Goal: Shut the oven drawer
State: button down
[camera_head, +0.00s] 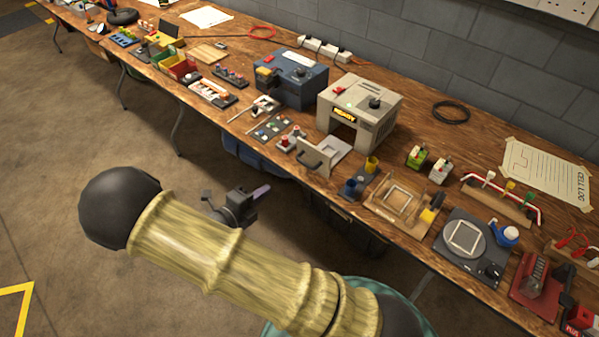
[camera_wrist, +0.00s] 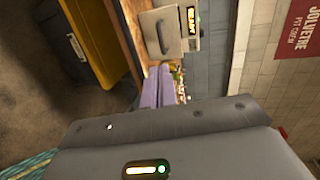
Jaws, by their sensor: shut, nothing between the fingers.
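The oven is a beige box (camera_head: 362,104) with a lit READY sign, on the wooden bench near its middle. Its drawer (camera_head: 324,154) is pulled out toward the front edge of the bench, with a dark handle on its front plate. In the wrist view the drawer front (camera_wrist: 160,34) shows upper middle, sideways, before the oven (camera_wrist: 190,17). My gripper (camera_head: 262,190) has purple fingers, closed together and empty. It is off the bench's front side, left of and apart from the drawer. The fingers (camera_wrist: 158,87) also show in the wrist view.
A blue box machine (camera_head: 292,80) stands left of the oven. Small cups (camera_head: 360,178) and a wooden frame tray (camera_head: 398,204) are to the right of the drawer. Bins sit below the bench, including a yellow-edged one (camera_wrist: 96,32). Open floor lies in front.

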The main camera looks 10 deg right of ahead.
jog(key=x, duration=1.4)
jog(key=shift+d, duration=0.45)
jog(key=shift+s, duration=0.15)
